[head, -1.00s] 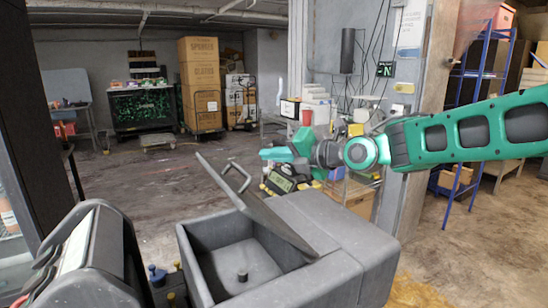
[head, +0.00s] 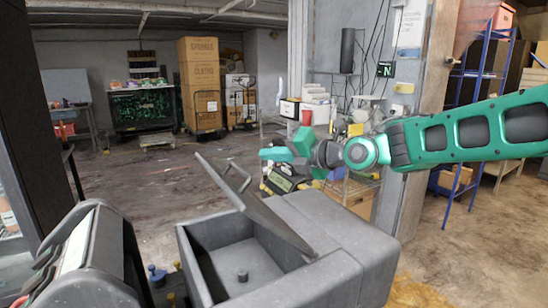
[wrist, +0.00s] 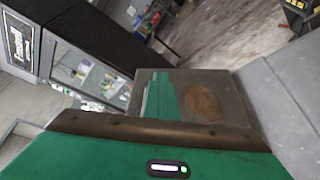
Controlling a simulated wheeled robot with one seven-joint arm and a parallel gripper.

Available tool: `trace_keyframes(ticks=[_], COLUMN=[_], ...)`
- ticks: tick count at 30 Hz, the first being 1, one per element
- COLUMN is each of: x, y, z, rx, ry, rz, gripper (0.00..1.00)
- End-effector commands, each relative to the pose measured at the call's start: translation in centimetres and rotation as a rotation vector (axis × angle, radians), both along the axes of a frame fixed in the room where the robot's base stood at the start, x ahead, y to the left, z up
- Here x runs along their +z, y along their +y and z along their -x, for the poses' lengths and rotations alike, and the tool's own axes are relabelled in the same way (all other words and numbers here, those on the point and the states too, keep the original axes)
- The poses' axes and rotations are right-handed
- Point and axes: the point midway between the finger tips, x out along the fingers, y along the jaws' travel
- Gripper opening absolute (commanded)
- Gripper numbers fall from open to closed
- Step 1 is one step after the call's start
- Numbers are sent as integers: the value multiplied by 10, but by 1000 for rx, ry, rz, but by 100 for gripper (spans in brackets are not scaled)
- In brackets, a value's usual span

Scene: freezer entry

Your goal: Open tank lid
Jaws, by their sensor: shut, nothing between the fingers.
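The grey tank (head: 340,240) stands at the bottom centre of the head view, with its open compartment facing up. Its lid (head: 254,212) is raised and tilted up to the left, hinged on the right side, with a loop handle (head: 238,178) near its upper end. A small knob (head: 242,275) shows on the compartment floor. My gripper (head: 275,154) is above and to the right of the handle in the picture, apart from it, shut and empty. In the wrist view my green gripper (wrist: 160,100) points over a grey panel; what it is, I cannot tell for sure.
A dark grey machine part (head: 90,260) stands left of the tank, with blue and yellow knobs (head: 158,275) between. Behind the arm are a cluttered cart (head: 345,190) and a wall post (head: 415,100).

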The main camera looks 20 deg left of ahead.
Motion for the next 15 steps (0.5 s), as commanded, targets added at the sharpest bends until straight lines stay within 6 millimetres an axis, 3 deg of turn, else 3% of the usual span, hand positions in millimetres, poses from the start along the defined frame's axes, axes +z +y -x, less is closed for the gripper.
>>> trace_keyframes(ticks=[8, 12, 15], x=[0, 0, 0], y=[0, 0, 0], z=[0, 0, 0], rx=[0, 0, 0], ry=[0, 0, 0], rz=[0, 0, 0], gripper=[0, 29, 29])
